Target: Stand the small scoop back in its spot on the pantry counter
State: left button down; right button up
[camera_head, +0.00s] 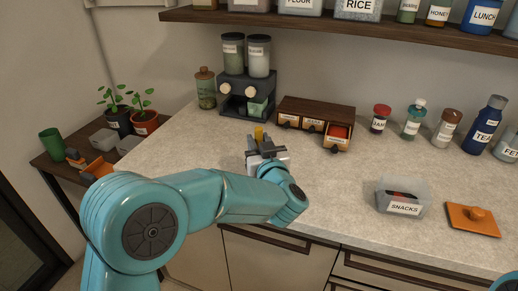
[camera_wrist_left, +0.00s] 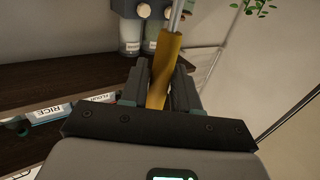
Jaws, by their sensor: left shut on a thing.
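My left gripper (camera_head: 259,143) is over the pantry counter (camera_head: 200,152), in front of the dark dispenser stand. It is shut on the small scoop, whose yellow end (camera_head: 259,132) shows above the fingers. In the left wrist view the scoop's ochre handle (camera_wrist_left: 163,65) stands between the fingers (camera_wrist_left: 160,85), slightly tilted, with a thin metal part running out of the top of the picture. The scoop's bowl is not visible. I cannot tell which place on the counter is its spot. My right gripper is out of view.
The dispenser stand (camera_head: 234,103) holds two clear canisters; a green jar (camera_head: 206,92) is left of it. A wooden drawer box (camera_head: 290,107), several bottles, a snacks bin (camera_head: 388,206) and an orange lid (camera_head: 458,222) stand rightward. The counter's front middle is clear.

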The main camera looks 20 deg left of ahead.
pick_arm(q)
jog(key=shift+s+d+f, duration=0.1)
jog(key=shift+f, duration=0.65)
jog(key=shift+f, duration=0.15)
jog(key=c, duration=0.8)
grip_release()
